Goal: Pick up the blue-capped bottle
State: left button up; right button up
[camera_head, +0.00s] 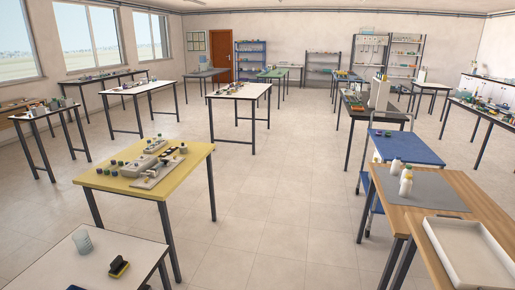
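Two small white bottles stand close together on the grey mat (432,192) of the wooden table at the right. The rear bottle (395,167) is plain white. The front bottle (406,183) has a yellowish mark. I cannot make out a blue cap on either at this size. Neither of my grippers is in view.
A yellow table (110,176) holds boards and small coloured items. A white table (60,265) is front left. The middle floor is clear.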

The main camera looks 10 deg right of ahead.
aim_at(396, 163)
jog(key=i+l+z, duration=0.2)
jog(key=i+z, duration=0.25)
jog(key=i, duration=0.75)
jog(key=i+j+z, duration=0.2)
jog(key=i+z, duration=0.25)
jog(key=i, duration=0.7)
jog(key=i+z, duration=0.3)
jog(key=i, duration=0.15)
jog(key=i+z, duration=0.25)
jog(key=i, duration=0.25)
jog(key=i+j+z, duration=0.3)
jog(key=i, duration=0.15)
jog(key=i+l+z, duration=0.15)
jog(key=i+z, duration=0.2)
jog(key=z, duration=0.15)
jog(key=i+z, duration=0.3)
jog(key=z, duration=0.2)
jog(key=i+j+z, duration=0.1)
jog(key=i+z, duration=0.25)
jog(key=z, duration=0.15)
